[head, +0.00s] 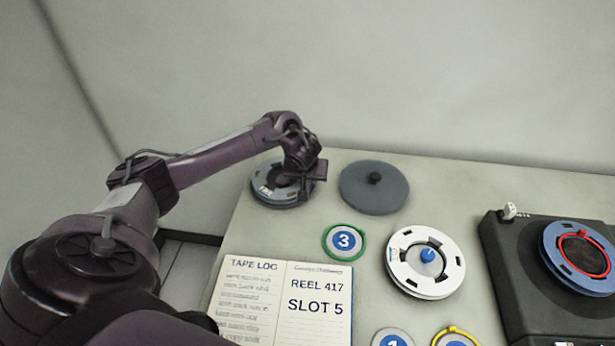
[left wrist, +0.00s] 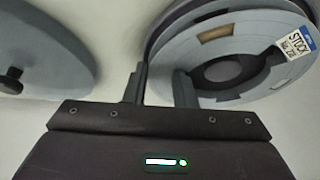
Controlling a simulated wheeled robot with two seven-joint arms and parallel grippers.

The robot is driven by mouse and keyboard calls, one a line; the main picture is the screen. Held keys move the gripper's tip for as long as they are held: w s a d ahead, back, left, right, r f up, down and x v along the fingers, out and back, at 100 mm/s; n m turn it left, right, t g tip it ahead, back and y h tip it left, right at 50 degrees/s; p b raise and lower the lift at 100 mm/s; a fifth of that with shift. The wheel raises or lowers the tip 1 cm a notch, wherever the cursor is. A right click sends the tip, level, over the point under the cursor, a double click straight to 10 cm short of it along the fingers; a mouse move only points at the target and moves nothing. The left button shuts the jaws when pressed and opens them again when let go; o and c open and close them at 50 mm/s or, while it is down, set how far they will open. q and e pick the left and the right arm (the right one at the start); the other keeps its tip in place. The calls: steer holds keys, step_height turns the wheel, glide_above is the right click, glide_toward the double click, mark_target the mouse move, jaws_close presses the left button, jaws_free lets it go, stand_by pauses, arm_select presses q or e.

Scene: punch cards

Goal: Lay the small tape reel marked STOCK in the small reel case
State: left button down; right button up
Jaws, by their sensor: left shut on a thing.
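The grey tape reel (head: 268,184) is at the back left of the table. In the left wrist view the reel (left wrist: 205,52) carries a white and blue label reading STOCK. A round grey-blue rim, which looks like the small reel case (left wrist: 240,8), surrounds or lies under it; I cannot tell if the reel rests fully inside. My left gripper (head: 304,188) is at the reel's right side, its fingers (left wrist: 160,85) straddling the near edge, shut on the reel. A round grey-blue lid with a dark knob (head: 375,200) lies to the right. My right gripper is not in view.
A white reel with a blue hub (head: 408,278) lies right of a green-ringed disc marked 3 (head: 344,242). A tape log book (head: 285,300) lies in front. A dark machine (head: 520,280) with a blue reel (head: 560,258) stands at the right. More numbered discs are at the front edge.

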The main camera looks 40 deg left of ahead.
arm_select(q)
steer(key=shift+f, duration=0.4)
stand_by(0.3)
steer(key=c, duration=1.1)
jaws_free()
steer(key=c, duration=0.4)
step_height(320, 180, up, 9)
steer(key=p, duration=1)
steer(key=shift+p, duration=0.35)
